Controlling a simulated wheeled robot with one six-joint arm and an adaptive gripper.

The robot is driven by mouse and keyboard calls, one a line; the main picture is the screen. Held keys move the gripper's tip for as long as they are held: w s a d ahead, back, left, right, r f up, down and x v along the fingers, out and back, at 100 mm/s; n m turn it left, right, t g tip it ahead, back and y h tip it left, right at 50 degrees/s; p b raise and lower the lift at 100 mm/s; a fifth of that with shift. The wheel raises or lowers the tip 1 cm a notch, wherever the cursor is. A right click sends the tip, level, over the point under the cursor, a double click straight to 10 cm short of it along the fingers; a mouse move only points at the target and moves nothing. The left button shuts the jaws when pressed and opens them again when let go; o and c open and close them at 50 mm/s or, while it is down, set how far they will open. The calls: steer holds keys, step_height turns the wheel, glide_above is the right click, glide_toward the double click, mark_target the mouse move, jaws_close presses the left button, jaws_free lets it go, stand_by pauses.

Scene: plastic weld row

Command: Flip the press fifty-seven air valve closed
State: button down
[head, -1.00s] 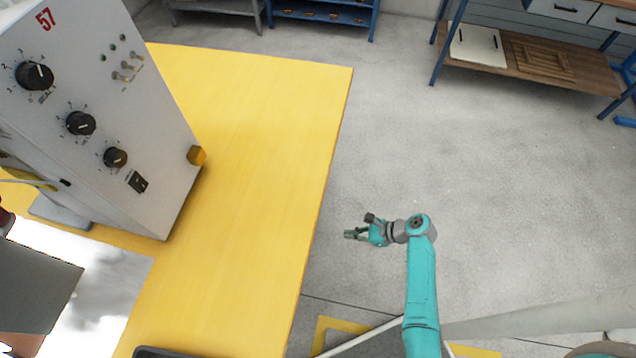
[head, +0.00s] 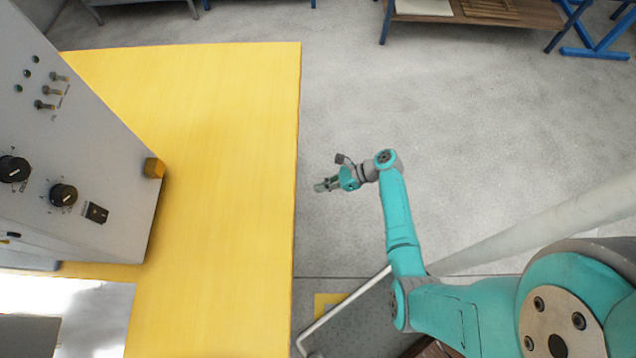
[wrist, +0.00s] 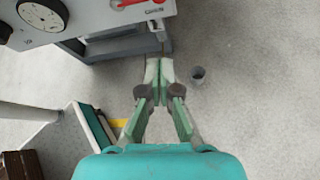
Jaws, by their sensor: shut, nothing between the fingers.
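The grey press cabinet (head: 85,150), with knobs, toggles and a rocker switch, stands on the yellow table at the left of the head view. In the wrist view a grey panel (wrist: 95,22) at the top carries a red lever (wrist: 130,3), which looks like the air valve handle. My gripper (head: 320,187) is shut and empty, to the right of the table's edge. In the wrist view its closed fingertips (wrist: 158,66) are below the panel in the picture, apart from the lever.
A round gauge (wrist: 42,13) sits left of the lever. The yellow table (head: 225,200) has a wide bare top, with its right edge near my gripper. A small grey cup-like object (wrist: 198,75) shows over the floor. Open floor (head: 470,120) lies right of the table.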

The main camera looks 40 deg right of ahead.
steer(key=x, duration=0.8)
steer(key=shift+w+r, duration=0.25)
steer(key=shift+r, duration=0.75)
steer(key=shift+w+r, duration=0.25)
steer(key=shift+r, duration=0.8)
steer(key=shift+r+n+t, duration=0.25)
steer(key=shift+n+t, duration=0.15)
steer(key=shift+n, duration=0.1)
steer(key=r+n+t+h, duration=0.1)
steer(key=n+t, duration=0.1)
steer(key=n, duration=0.1)
steer(key=s+a+r+n+t+h, duration=0.1)
steer(key=r+n+t, duration=0.1)
steer(key=t, duration=0.1)
steer(key=s+r+n+t+h, duration=0.1)
steer(key=r+n+t, duration=0.1)
steer(key=n, duration=0.1)
steer(key=shift+s+a+r+n+h, duration=0.1)
steer(key=shift+a+r+n+h, duration=0.05)
steer(key=shift+a+n+h, duration=0.2)
steer(key=shift+s+a+r, duration=0.1)
steer(key=shift+s+a, duration=0.1)
steer(key=shift+s, duration=0.05)
steer(key=shift+w, duration=0.1)
